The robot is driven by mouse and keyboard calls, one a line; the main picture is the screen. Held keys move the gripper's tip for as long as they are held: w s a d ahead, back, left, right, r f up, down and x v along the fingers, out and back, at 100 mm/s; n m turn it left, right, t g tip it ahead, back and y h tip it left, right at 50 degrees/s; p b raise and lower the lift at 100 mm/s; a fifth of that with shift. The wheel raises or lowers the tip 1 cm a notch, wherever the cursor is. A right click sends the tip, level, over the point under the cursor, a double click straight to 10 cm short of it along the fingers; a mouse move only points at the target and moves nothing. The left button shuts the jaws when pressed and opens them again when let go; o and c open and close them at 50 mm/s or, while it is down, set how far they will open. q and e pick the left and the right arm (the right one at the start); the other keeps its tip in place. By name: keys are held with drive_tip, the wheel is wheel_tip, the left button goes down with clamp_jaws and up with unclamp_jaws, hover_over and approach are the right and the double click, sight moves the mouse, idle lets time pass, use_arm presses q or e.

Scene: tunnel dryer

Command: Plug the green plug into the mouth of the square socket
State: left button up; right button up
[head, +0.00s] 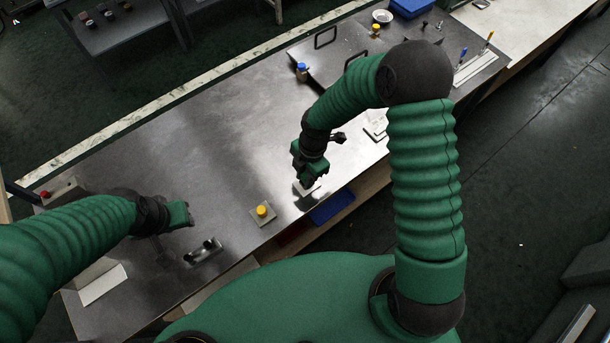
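My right gripper (310,177) is low over the front part of the metal bench, right of the middle. Its green parts blend together, so I cannot pick out a green plug or see whether it holds one. A small pale plate (303,189) lies just below it, partly hidden; I cannot tell whether it is the square socket. My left gripper (184,215) is above the left part of the bench, and its fingers are too small to read. A square beige plate with a yellow knob (262,212) sits between the two grippers.
A metal holder with black knobs (203,252) stands near the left gripper. A pale block (378,127) lies right of my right gripper. A blue bin (333,207) sits at the front edge. A blue-topped piece (302,70) stands farther back. The bench's middle is clear.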

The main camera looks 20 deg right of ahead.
drive_tip(key=o, duration=0.4)
drive_tip(key=r, duration=0.5)
drive_tip(key=d+r, duration=0.1)
drive_tip(key=r, duration=0.5)
drive_tip(key=w+d+r, duration=0.1)
drive_tip(key=r, duration=0.4)
drive_tip(key=shift+d+r, duration=0.15)
drive_tip(key=shift+r, duration=0.15)
